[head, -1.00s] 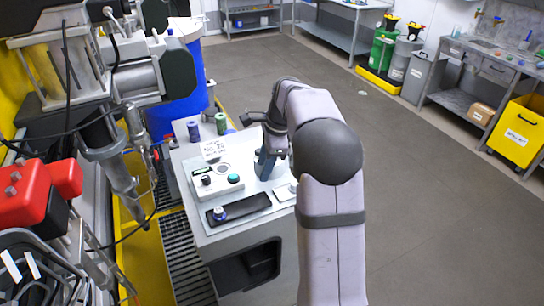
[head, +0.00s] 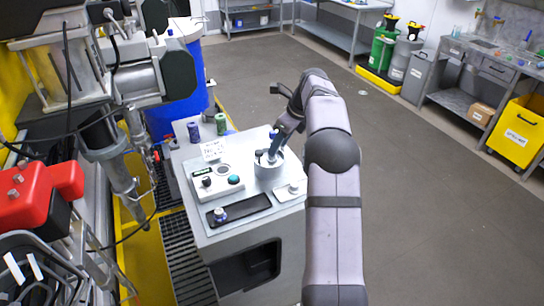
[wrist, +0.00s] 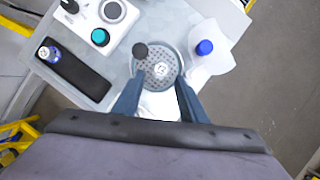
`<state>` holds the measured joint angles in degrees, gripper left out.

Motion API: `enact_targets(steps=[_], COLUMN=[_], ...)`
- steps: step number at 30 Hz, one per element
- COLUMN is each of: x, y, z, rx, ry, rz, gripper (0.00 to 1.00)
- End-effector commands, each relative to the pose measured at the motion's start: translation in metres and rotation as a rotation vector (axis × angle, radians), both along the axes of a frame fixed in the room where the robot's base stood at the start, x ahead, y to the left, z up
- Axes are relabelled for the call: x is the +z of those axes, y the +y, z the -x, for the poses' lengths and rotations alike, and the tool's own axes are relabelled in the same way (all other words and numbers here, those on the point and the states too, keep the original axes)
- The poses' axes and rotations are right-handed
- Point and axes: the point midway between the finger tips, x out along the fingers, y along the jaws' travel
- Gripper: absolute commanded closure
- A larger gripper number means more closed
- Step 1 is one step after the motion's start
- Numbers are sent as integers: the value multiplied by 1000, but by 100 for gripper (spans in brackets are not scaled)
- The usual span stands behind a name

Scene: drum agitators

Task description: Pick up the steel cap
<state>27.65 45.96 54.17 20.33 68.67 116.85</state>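A small round silver piece (wrist: 161,70), which looks like the steel cap, sits on the perforated floor of a round steel pot (head: 268,171) on the grey bench. A black ball knob (wrist: 140,50) stands beside it in the pot. My gripper (wrist: 160,80) is open, its two blue-grey fingers apart, with their tips over the near side of the pot. Nothing is seen held between them. In the head view, my gripper (head: 274,150) points down at the pot, and its fingers partly hide the pot's inside. How far the tips are above the cap is hard to tell.
A blue cap (wrist: 204,47) on a white surface is close beside the pot. A control box (head: 218,181) and a black mat (head: 240,209) with a small bottle (head: 220,214) lie left. A white plate (head: 291,190) sits right of the pot.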

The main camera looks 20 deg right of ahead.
Motion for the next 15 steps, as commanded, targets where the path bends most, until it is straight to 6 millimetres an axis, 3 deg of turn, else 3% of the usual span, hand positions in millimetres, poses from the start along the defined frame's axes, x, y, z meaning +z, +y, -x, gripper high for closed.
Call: enact_targets(steps=[8,15], x=[-10,-35], y=[3,9], z=[-5,-16], rx=[2,2], ry=[3,3], rz=[-1,-1], gripper=[62,62])
